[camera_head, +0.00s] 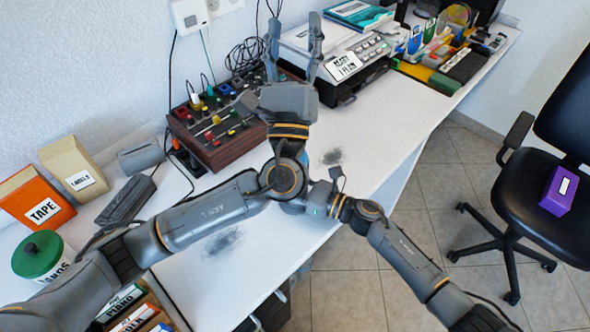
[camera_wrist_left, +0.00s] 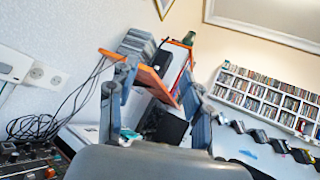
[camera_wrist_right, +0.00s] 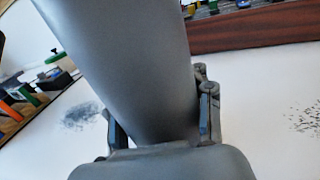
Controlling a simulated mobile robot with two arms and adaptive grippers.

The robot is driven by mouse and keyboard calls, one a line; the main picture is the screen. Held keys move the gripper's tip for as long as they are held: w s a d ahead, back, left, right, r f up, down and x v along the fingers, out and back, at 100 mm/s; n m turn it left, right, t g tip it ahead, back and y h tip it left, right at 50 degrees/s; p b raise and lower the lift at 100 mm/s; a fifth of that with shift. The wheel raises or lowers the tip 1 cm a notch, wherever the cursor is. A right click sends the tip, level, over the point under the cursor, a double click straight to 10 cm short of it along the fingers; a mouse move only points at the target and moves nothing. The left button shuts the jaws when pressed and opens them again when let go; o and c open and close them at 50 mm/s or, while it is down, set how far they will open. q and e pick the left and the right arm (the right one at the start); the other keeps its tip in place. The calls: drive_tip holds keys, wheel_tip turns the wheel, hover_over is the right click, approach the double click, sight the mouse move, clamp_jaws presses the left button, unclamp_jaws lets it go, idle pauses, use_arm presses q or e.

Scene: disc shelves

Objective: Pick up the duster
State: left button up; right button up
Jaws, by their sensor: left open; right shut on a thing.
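I cannot make out a duster for certain. A dark grey block (camera_head: 126,199) lies on the desk at the left in the head view. Dark dusty smudges (camera_head: 222,240) mark the white desk. My left gripper (camera_head: 294,32) is open and empty, raised between the mixer and the printer; its spread fingers also show in the left wrist view (camera_wrist_left: 157,75). My right gripper (camera_wrist_right: 155,95) is shut on a smooth grey thing (camera_wrist_right: 130,60) that fills the right wrist view and may be my own left arm.
A mixer (camera_head: 212,130) and a printer (camera_head: 345,62) stand along the wall. An orange TAPE box (camera_head: 38,196), a beige LABELS box (camera_head: 75,168) and a green-lidded tin (camera_head: 38,255) stand at left. A chair (camera_head: 550,195) with a purple box (camera_head: 558,192) is at right. The desk's middle right is clear.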

use_arm(q)
drive_tip(key=s+d+f+n+g+y, duration=0.1)
drive_tip(key=s+d+f+g+y, duration=0.1)
drive_tip(key=s+f+g+y, duration=0.5)
drive_tip(key=s+d+f+g+y, duration=0.2)
drive_tip(key=s+f, duration=0.4)
drive_tip(key=f, duration=0.5)
drive_tip(key=x, duration=1.1)
drive_tip(key=shift+w+d+f, duration=0.2)
drive_tip(key=shift+d, duration=0.05)
clamp_jaws()
